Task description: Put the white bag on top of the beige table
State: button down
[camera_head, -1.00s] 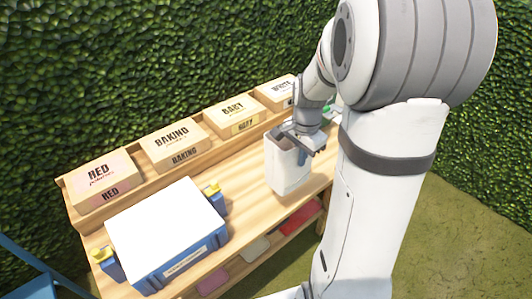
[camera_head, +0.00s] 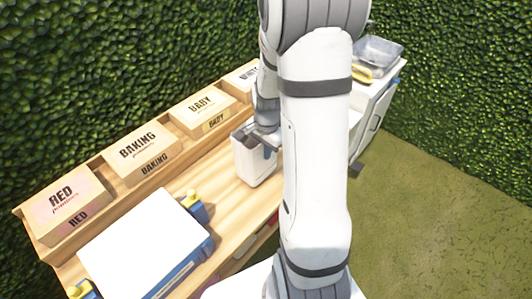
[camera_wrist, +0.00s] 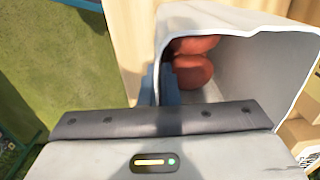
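The white bag (camera_head: 252,162) is upright at the right end of the beige wooden table (camera_head: 228,198) in the head view. My gripper (camera_head: 262,138) is at the bag's top edge and appears shut on its rim. In the wrist view the bag (camera_wrist: 262,75) is open-topped, with reddish-orange round things (camera_wrist: 193,65) inside. A bluish finger (camera_wrist: 170,85) of my gripper reaches over the bag's near wall. My arm hides the bag's right side and the table's right end. I cannot tell whether the bag's base touches the table.
Cardboard boxes labelled RED (camera_head: 65,205), BAKING (camera_head: 142,150) and BABY (camera_head: 208,108) line the table's back ledge. A blue crate with a white top (camera_head: 145,245) fills the left front. A white cart (camera_head: 378,110) carrying a clear container (camera_head: 380,52) stands right. Grass lies open at right.

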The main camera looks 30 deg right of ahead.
jog(key=shift+w+f, duration=0.1)
jog(key=shift+f, duration=0.75)
jog(key=shift+f, duration=0.2)
jog(key=c, duration=1.7)
grip_release()
jog(key=shift+r, duration=0.15)
